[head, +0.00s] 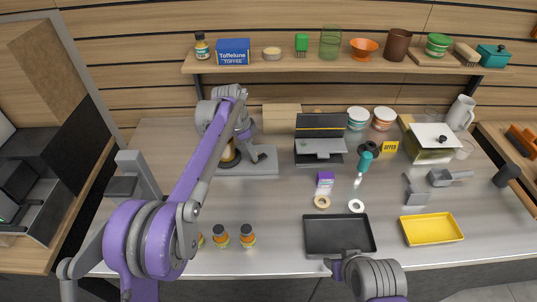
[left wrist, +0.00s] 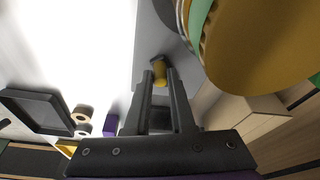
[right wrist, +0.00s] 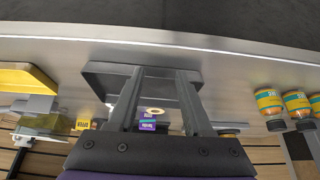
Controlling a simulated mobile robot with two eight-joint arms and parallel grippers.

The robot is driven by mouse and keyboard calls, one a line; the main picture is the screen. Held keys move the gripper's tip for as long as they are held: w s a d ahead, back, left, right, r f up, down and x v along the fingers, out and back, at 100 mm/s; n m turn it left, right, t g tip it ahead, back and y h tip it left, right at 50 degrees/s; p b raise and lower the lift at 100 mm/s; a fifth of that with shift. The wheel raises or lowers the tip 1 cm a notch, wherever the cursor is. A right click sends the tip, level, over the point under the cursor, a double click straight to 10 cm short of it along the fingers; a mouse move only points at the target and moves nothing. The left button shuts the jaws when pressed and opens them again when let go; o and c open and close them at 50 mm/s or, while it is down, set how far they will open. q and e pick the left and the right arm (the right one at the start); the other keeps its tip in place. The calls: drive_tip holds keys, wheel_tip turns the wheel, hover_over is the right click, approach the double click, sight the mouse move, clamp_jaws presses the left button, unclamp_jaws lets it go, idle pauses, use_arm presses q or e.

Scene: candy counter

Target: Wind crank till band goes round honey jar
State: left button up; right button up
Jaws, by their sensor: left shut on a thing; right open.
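My left gripper (left wrist: 159,82) is shut on the small yellow crank knob (left wrist: 160,66) in the left wrist view. Close by, a large amber round body (left wrist: 262,50), probably the honey jar, fills the upper right. A green and pale strip (left wrist: 197,22) runs along its edge; I cannot tell how far round it goes. In the head view the winding stand's grey base (head: 262,168) stands at the back left of the counter, and my left arm hides much of it. My right gripper (right wrist: 157,75) is open and empty at the counter's front edge, near the black tray (head: 338,247).
Small jars (head: 248,235) stand at the front left. A laden shelf (head: 290,65) runs along the back. The middle-left counter is clear.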

use_arm(q)
drive_tip(key=shift+s+d, duration=0.3)
drive_tip(key=shift+d, duration=0.05)
use_arm(e)
drive_tip(key=shift+w+a+f, duration=0.1)
drive_tip(key=shift+f, duration=0.05)
use_arm(q)
drive_tip(key=shift+s+d, duration=0.1)
drive_tip(key=shift+s+d, duration=0.25)
drive_tip(key=shift+d, duration=0.35)
drive_tip(key=shift+d, duration=0.2)
drive_tip(key=shift+d, duration=0.45)
drive_tip(key=shift+d, duration=0.1)
